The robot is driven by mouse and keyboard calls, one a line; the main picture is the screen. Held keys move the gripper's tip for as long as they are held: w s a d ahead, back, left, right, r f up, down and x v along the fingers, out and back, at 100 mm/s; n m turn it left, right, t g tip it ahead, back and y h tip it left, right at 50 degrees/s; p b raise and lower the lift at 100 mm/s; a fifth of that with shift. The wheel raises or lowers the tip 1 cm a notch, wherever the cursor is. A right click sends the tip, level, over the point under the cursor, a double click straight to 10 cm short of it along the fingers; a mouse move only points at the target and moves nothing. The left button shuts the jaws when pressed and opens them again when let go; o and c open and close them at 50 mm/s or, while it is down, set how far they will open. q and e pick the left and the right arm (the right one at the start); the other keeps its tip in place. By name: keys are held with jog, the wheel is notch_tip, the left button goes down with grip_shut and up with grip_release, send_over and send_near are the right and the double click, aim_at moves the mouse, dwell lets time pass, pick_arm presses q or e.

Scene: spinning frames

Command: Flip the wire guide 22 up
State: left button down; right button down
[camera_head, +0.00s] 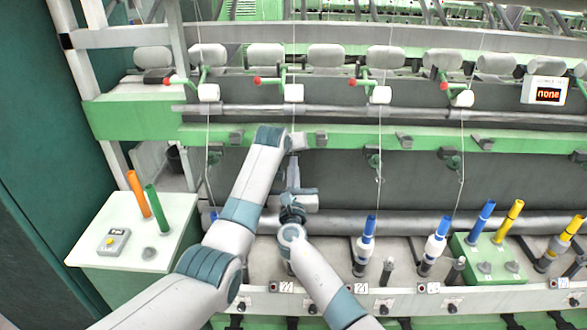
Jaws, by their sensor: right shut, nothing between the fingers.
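My right gripper (293,172) is near the middle of the picture, pointing up toward the green rail, above the label 22 (287,287). It is shut with nothing between its fingers. My left arm crosses in front, left of it; I cannot make out the left gripper. The wire guide of position 22 does not show clearly; arm and gripper cover the rail there. Other dark green guides hang below the rail at the left (215,155) and to the right (373,160). I cannot tell whether the right gripper touches the guide.
A green rail (350,135) runs across the machine. Blue-topped bobbins (365,245) stand to the right, beside a green box (490,258). At the left, a pale-topped stand (180,225) holds orange and green tubes. White rollers line the upper part.

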pick_arm(q)
jog(key=shift+w+f, duration=0.1)
jog(key=shift+f, duration=0.05)
pick_arm(e)
jog(key=shift+w+r, duration=0.45)
jog(key=shift+r, duration=0.15)
pick_arm(q)
jog(key=c, duration=1.6)
grip_release()
pick_arm(e)
jog(key=shift+s+r, duration=0.1)
pick_arm(q)
jog(key=shift+s, duration=0.2)
